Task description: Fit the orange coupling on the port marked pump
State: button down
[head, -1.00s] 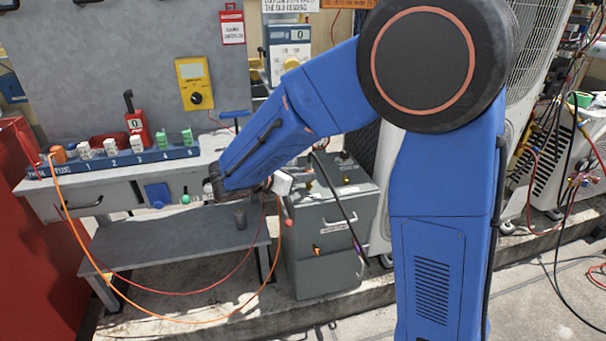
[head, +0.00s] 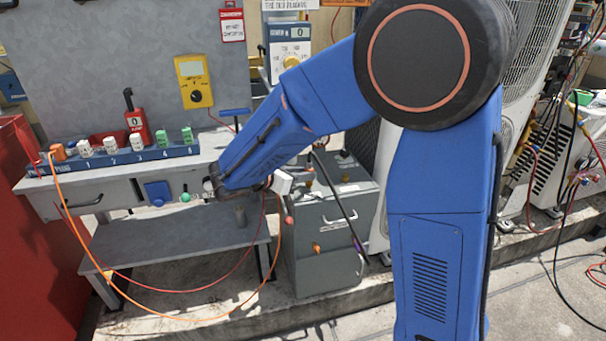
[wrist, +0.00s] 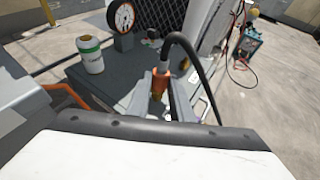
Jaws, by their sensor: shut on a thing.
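In the wrist view, the orange coupling (wrist: 161,80) sits between the two grey fingers of my gripper (wrist: 158,92), which is shut on it. A black hose (wrist: 188,48) rises from the coupling's top and bends away to the right. The coupling's lower end is mostly hidden by the fingers. In the head view my gripper is at the end of the blue arm, beside the grey cabinet (head: 325,250), and its fingers are mostly hidden. I cannot make out a port marked pump in either view.
A workbench (head: 110,185) stands at the left with a blue strip of plugs (head: 125,159) on it. An orange cable (head: 150,310) hangs in a loop before it. In the wrist view, a white canister (wrist: 90,55) and a round gauge (wrist: 121,18) stand beyond the gripper.

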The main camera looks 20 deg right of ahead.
jog(key=shift+f, duration=0.45)
dwell(0.6)
jog(key=c, duration=1.5)
grip_release()
jog(key=shift+r, duration=3.8)
